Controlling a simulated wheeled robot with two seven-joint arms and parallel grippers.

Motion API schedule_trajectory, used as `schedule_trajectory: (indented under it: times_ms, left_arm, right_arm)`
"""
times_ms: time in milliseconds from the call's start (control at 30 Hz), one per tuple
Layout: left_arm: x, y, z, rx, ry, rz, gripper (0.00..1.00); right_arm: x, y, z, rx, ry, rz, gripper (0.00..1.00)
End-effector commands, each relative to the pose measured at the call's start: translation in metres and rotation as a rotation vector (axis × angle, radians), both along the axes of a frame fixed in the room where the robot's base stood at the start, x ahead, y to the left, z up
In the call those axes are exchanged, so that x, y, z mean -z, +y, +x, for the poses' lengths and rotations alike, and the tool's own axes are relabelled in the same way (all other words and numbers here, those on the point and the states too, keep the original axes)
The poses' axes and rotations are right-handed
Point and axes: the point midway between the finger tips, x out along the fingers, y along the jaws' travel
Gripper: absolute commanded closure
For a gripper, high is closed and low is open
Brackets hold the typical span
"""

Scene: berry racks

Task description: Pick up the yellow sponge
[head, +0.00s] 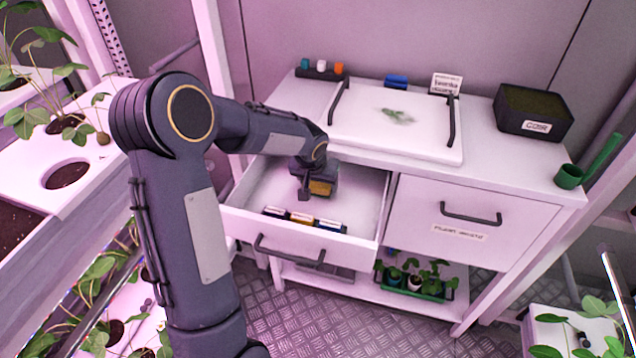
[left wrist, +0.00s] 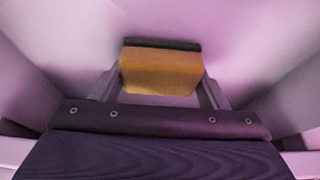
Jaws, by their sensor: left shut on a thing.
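The yellow sponge (head: 320,188) is between the fingers of my left gripper (head: 318,190), inside the open left drawer (head: 262,190). In the left wrist view the sponge (left wrist: 160,72) is a yellow block with a dark layer along its far side. The left gripper (left wrist: 160,85) is shut on it, one finger at each side. The drawer's pale inside surrounds it there. I cannot tell whether the sponge touches the drawer floor. My right gripper is not in view.
Several small boxes (head: 302,218) lie along the drawer's front. A white tray (head: 350,135) with handles and a leaf stands on the cabinet top, with a black coir box (head: 531,113) and a green cup (head: 569,176) to its right. The right drawer (head: 468,218) is closed. Plant racks flank the left.

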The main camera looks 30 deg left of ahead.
Motion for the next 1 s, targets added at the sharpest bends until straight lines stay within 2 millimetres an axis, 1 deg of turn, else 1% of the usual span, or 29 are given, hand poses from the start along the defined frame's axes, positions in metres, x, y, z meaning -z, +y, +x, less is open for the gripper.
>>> schedule_trajectory:
  times_ms: [133,200,233,267,467,500,600,700,800,900,1000]
  left_arm:
    - [-0.017,0.0,0.001,0.0,-0.005,0.0,0.54]
    - [-0.028,0.0,0.001,-0.001,-0.005,0.0,0.54]
    - [-0.034,-0.001,-0.002,0.0,-0.004,0.001,0.54]
    - [-0.039,-0.002,-0.007,0.001,-0.006,0.001,0.54]
    - [-0.088,-0.012,-0.046,0.001,-0.008,0.0,0.54]
    - [-0.094,-0.014,-0.056,0.001,-0.006,0.0,0.54]
    - [-0.103,-0.02,-0.082,0.001,-0.005,0.001,0.54]
    - [-0.112,-0.025,-0.102,0.002,-0.004,0.001,0.54]
    - [-0.118,-0.029,-0.118,0.001,-0.002,0.001,0.54]
    - [-0.124,-0.032,-0.128,0.0,-0.002,0.0,0.54]
    - [-0.126,-0.034,-0.134,0.0,0.0,-0.001,0.54]
  right_arm:
    - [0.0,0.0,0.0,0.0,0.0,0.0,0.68]
    - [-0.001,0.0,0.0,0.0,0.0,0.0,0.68]
    - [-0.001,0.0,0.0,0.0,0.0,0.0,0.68]
    - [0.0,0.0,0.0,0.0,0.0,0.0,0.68]
    - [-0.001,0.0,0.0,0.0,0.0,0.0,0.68]
    - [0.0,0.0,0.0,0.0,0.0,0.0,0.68]
    - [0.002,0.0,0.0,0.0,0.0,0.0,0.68]
    - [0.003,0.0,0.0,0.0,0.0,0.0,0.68]
    - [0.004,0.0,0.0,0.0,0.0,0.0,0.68]
    - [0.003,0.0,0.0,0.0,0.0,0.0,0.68]
    - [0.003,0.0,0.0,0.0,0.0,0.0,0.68]
